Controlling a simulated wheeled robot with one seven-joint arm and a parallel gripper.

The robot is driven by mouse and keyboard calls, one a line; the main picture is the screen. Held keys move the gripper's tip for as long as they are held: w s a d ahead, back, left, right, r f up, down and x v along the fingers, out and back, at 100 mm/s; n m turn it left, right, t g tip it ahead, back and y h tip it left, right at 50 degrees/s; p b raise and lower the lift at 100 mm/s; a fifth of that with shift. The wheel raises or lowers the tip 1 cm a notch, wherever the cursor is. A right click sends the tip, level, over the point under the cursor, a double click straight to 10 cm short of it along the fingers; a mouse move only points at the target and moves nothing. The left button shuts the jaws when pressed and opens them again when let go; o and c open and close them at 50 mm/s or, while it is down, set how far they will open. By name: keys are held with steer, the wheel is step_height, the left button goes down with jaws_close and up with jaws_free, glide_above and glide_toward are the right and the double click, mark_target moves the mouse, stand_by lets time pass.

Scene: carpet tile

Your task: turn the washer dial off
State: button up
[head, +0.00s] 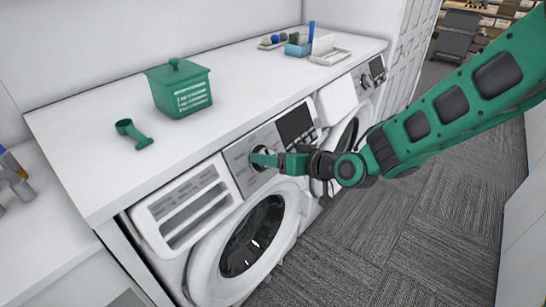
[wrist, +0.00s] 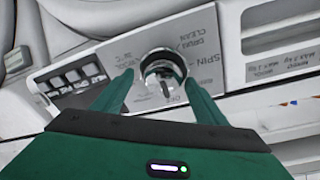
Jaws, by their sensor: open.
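The washer (head: 252,235) stands under the white counter, with its round door below a grey control panel. The washer dial (wrist: 163,70) is a round silver knob on that panel, with printed labels around it. My green gripper (wrist: 160,92) is open, with one finger on each side of the dial in the wrist view. In the head view my gripper (head: 258,160) reaches the panel from the right. I cannot tell whether the fingers touch the dial.
On the counter (head: 225,110) stand a green box (head: 182,92) and a green scoop (head: 133,134). A white tray (head: 330,55) and small items are at the far end. A second machine (head: 355,105) stands to the right. The carpet floor (head: 370,240) in front is clear.

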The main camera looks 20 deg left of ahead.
steer(key=v, duration=1)
steer(key=shift+d, duration=0.25)
steer(key=shift+w, duration=0.15)
steer(key=d+f+m+h, duration=0.15)
steer(key=d+h, duration=0.25)
steer(key=d, duration=1.1)
steer(key=d+f+m+h, duration=0.1)
steer(key=d+m+h, duration=0.25)
steer(key=d, duration=1.05)
steer(key=s+d+m+g+h, duration=0.2)
steer(key=s+d, duration=0.2)
steer(key=d, duration=0.3)
steer(key=s+d+m+g+h, duration=0.1)
steer(key=s+d+m+h, duration=0.1)
steer(key=s+d, duration=0.4)
steer(key=s+d+r+m+g, duration=0.2)
steer(key=s+d+m, duration=0.3)
steer(key=s, duration=0.8)
steer(key=d+g, duration=0.1)
steer(key=d, duration=0.2)
steer(key=shift+s+r, duration=0.15)
steer(key=shift+r, duration=0.2)
steer(key=shift+d, duration=0.1)
